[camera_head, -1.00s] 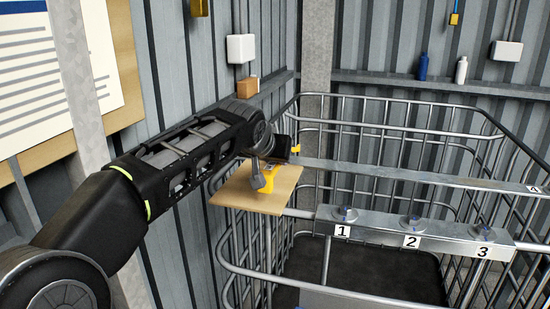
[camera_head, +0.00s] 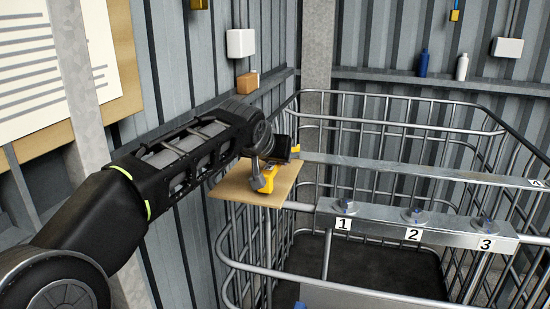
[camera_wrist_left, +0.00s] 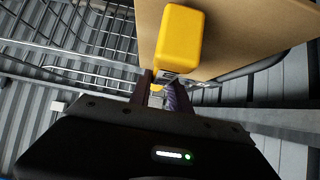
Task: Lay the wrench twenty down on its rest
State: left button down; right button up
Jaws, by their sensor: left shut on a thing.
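The yellow wrench (camera_head: 272,179) is at the small light-brown board, which looks like its rest (camera_head: 233,191). The board sits at the left corner of the wire cage. My left gripper (camera_head: 266,184) is shut on the wrench, over the board. In the left wrist view the wrench's yellow block (camera_wrist_left: 180,38) is beyond the fingers of my left gripper (camera_wrist_left: 160,90), with the board (camera_wrist_left: 240,35) behind it. I cannot tell whether the wrench touches the board. Part of the wrench is hidden by the gripper. My right gripper is not in view.
The wire cage (camera_head: 372,97) stands right of the board. A metal rail with fittings labelled 1, 2 and 3 (camera_head: 380,222) crosses it. A corrugated wall (camera_head: 165,60) is close on the left, with a white box (camera_head: 240,43) on it.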

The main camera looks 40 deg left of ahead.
pick_arm(q)
jog(key=shift+f, duration=0.15)
dwell(0.4)
jog(key=shift+f+b, duration=0.25)
jog(key=shift+b, duration=0.15)
jog(key=c, duration=1.1)
grip_release()
jog(key=shift+o, duration=0.2)
jog(key=o, duration=0.5)
jog(key=shift+s+d, duration=0.1)
jog(key=shift+s, duration=0.1)
